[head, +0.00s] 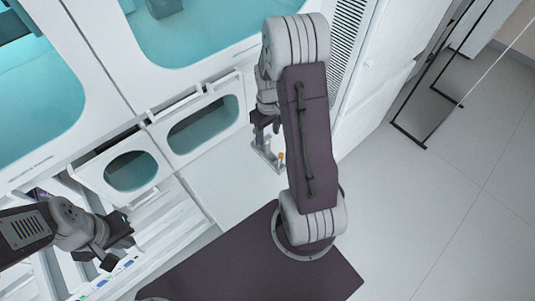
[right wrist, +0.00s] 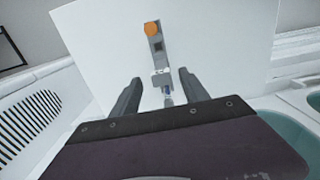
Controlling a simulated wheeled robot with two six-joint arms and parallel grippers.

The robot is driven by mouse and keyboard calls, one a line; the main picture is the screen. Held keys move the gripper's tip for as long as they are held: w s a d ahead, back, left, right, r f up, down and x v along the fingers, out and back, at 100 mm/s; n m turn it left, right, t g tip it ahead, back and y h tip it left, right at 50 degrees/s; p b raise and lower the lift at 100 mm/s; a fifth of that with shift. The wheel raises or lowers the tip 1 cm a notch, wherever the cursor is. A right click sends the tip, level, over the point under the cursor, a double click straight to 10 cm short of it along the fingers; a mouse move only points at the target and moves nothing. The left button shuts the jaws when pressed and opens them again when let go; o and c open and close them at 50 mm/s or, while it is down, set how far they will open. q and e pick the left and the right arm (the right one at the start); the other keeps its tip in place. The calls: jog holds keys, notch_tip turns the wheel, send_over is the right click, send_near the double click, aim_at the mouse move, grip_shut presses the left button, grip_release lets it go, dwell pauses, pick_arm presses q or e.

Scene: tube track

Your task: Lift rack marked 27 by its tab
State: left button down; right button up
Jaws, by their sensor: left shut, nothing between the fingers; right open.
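A small grey rack (head: 268,156) with an orange round cap stands on a white surface below my right gripper (head: 263,132) in the head view. In the right wrist view the rack (right wrist: 158,55) runs away from me, with its orange cap (right wrist: 152,28) at the far end. The right gripper (right wrist: 160,77) is open, and the rack's near end lies between its fingers in the picture. I cannot tell whether they touch it. No number is legible. My left gripper (head: 108,261) is shut and empty at the lower left.
White cabinets with teal windows (head: 205,125) line the left and top. An opening with shelves and small coloured items (head: 103,283) lies by the left gripper. A vented panel (right wrist: 30,125) stands beside the right gripper.

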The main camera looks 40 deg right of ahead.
aim_at(268, 142)
jog(key=shift+d+f, duration=0.15)
jog(key=shift+f, duration=0.05)
jog(key=f, duration=0.4)
jog(key=shift+a+f, duration=0.25)
jog(key=shift+a, duration=0.15)
jog(key=shift+d+f, duration=0.2)
jog(key=shift+f, duration=0.1)
jog(key=shift+a+r, duration=0.1)
grip_shut()
